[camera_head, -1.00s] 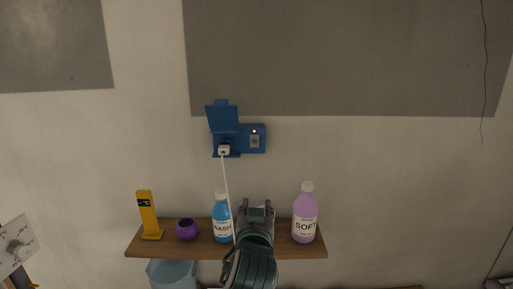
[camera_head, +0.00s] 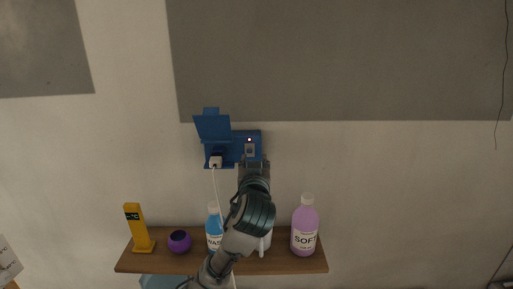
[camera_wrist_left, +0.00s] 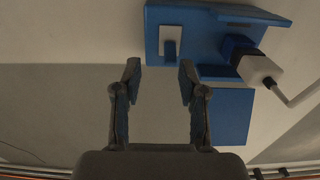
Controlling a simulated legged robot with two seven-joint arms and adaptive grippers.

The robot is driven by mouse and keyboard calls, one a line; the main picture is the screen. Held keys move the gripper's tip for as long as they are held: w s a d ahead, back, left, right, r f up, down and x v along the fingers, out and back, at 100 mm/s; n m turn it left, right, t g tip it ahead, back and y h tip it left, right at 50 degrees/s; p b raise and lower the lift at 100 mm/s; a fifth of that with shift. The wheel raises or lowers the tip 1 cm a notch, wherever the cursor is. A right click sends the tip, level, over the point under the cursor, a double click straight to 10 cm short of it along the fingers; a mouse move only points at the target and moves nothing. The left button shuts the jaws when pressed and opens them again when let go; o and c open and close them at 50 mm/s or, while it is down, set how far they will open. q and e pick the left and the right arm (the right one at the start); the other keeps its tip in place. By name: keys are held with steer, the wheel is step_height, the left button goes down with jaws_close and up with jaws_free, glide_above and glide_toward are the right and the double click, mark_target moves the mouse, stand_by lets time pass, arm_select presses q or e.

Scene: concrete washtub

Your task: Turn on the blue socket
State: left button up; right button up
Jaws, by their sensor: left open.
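The blue socket (camera_head: 222,126) is fixed to the wall, with its lid flipped up and a white plug (camera_head: 215,161) in its left part. My left gripper (camera_head: 254,160) is open and empty, just below the switch. In the wrist view its fingertips (camera_wrist_left: 159,76) are apart, on either side below the switch; contact is not visible.
A wooden shelf (camera_head: 180,264) below holds a yellow thermometer (camera_head: 137,228), a purple round pot (camera_head: 180,241), a blue WASH bottle (camera_head: 213,222) and a pink SOFT bottle (camera_head: 305,228). A white cable (camera_head: 216,185) hangs from the plug, left of my arm.

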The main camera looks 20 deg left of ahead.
mark_target(249, 152)
arm_select(q)
steer(key=w+a, duration=0.1)
steer(key=a, duration=0.1)
steer(key=w+a+p, duration=0.1)
steer(key=w+a, duration=0.1)
steer(key=shift+w+r, duration=0.1)
steer(key=shift+w, duration=0.1)
steer(key=shift+w+d, duration=0.2)
steer(key=shift+d, duration=0.25)
steer(key=shift+w+d, duration=0.1)
steer(key=shift+d, duration=0.7)
steer(key=c, duration=0.5)
jaws_close()
steer(key=shift+a, duration=0.7)
steer(key=shift+d+r+g, duration=0.25)
steer(key=shift+r+g, duration=0.05)
steer(key=shift+g, duration=0.4)
steer(key=shift+d, duration=0.15)
steer(key=o, duration=0.5)
jaws_free()
steer(key=shift+a, duration=0.35)
steer(key=shift+w+f, duration=0.1)
arm_select(e)
steer(key=shift+w+a+r, duration=0.15)
steer(key=shift+a+r, duration=0.4)
steer(key=shift+w+a+r, duration=0.15)
steer(key=shift+a+r, duration=0.35)
steer(key=shift+a, duration=0.05)
